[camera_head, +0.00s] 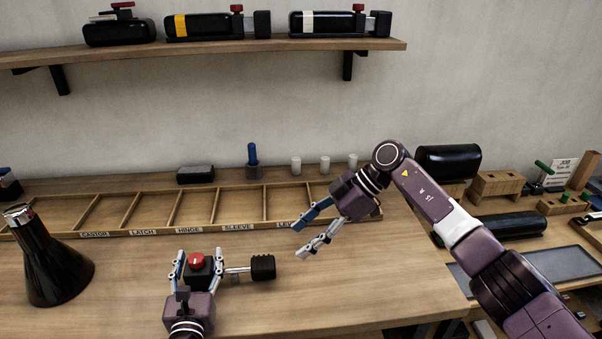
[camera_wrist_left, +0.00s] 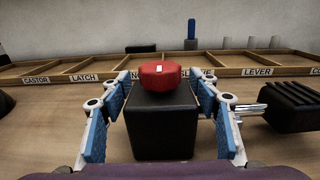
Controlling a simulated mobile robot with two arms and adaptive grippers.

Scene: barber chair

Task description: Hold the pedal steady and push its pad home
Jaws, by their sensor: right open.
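The pedal (camera_head: 198,273) stands on the bench as a black block with a red knob (camera_head: 197,261) on top. A bare metal rod (camera_head: 237,270) runs out of its right side to a black ribbed pad (camera_head: 263,267), which stands apart from the block. My left gripper (camera_head: 199,266) has one finger along each side of the block. My right gripper (camera_head: 300,240) is open and empty above the bench, up and right of the ribbed pad.
A labelled wooden compartment tray (camera_head: 160,232) lies behind the pedal. A dark flask (camera_head: 50,262) stands at the left. White cylinders (camera_head: 325,165) and a blue-topped piece (camera_head: 252,155) stand behind the tray. The bench right of the ribbed pad is clear.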

